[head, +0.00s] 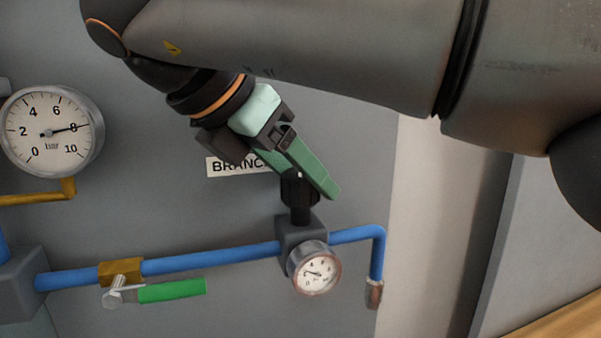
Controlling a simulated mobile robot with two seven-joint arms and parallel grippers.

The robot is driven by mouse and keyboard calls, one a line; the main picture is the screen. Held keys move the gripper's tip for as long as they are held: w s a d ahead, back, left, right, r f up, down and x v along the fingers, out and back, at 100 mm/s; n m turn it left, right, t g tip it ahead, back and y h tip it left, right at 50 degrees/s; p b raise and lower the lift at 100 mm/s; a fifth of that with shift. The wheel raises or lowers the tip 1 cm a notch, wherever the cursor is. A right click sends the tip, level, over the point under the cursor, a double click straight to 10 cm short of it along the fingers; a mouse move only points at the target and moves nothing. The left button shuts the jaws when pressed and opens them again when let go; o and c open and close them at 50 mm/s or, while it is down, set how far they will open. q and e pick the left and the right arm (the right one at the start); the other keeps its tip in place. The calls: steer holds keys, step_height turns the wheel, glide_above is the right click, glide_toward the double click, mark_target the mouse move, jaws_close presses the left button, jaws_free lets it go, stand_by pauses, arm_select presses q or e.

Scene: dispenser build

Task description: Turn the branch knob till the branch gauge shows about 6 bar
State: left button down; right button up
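The branch knob (298,191) is black and stands on top of a dark grey valve block (289,237) on the blue pipe. The branch gauge (314,271) is a small round dial just below the block. Its needle points left, seemingly near 2, but the dial is too small to read exactly. My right gripper (309,182) has green fingers and reaches down from the upper left. The knob sits between the fingers, which look closed on it; the front finger covers part of it. My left gripper is not in view.
A larger gauge (52,131) at the left reads about 8 bar. A green-handled lever valve (171,291) sits on the blue pipe (211,258). A BRANCH label (230,167) is partly hidden behind my gripper. The pipe bends down at right to an outlet (374,293).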

steer(key=shift+s+a+r, duration=0.15)
steer(key=shift+a+r, duration=0.05)
steer(key=shift+r, duration=0.15)
steer(key=p+v, duration=1.1)
steer(key=shift+s+a+r, duration=0.15)
steer(key=shift+a+r, duration=0.05)
steer(key=shift+r, duration=0.05)
